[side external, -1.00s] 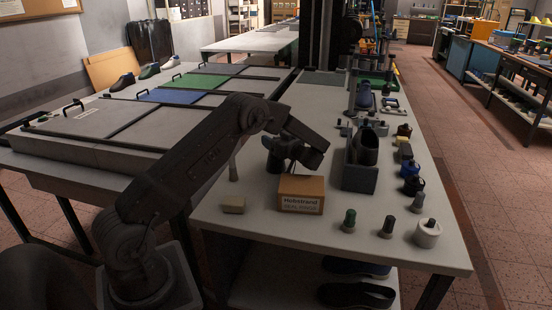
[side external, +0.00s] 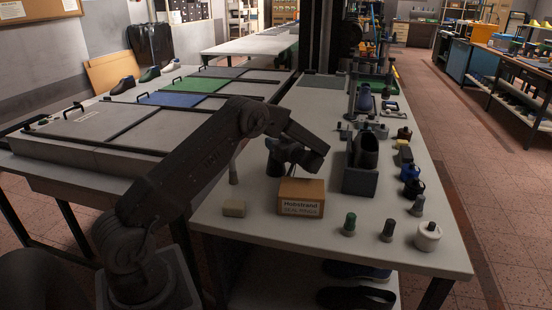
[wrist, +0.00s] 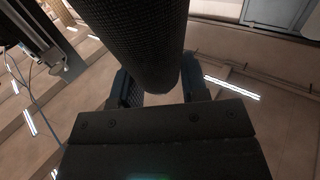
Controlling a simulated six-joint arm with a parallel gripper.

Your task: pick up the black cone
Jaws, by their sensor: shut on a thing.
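The black cone (wrist: 135,40) fills the upper middle of the wrist view, dark with a finely cross-hatched surface and a rounded lower end. My gripper (wrist: 160,88) is shut on it, with one bluish-dark jaw on each side. In the side view my gripper (side external: 274,165) is over the grey table, just behind the cardboard box. There the cone cannot be told apart from the dark jaws and wrist. Whether it touches the table is unclear.
A grey holder (side external: 360,179) with a dark upright piece is to the right. Several small knobbed pieces, including a white one (side external: 428,236), line the right side.

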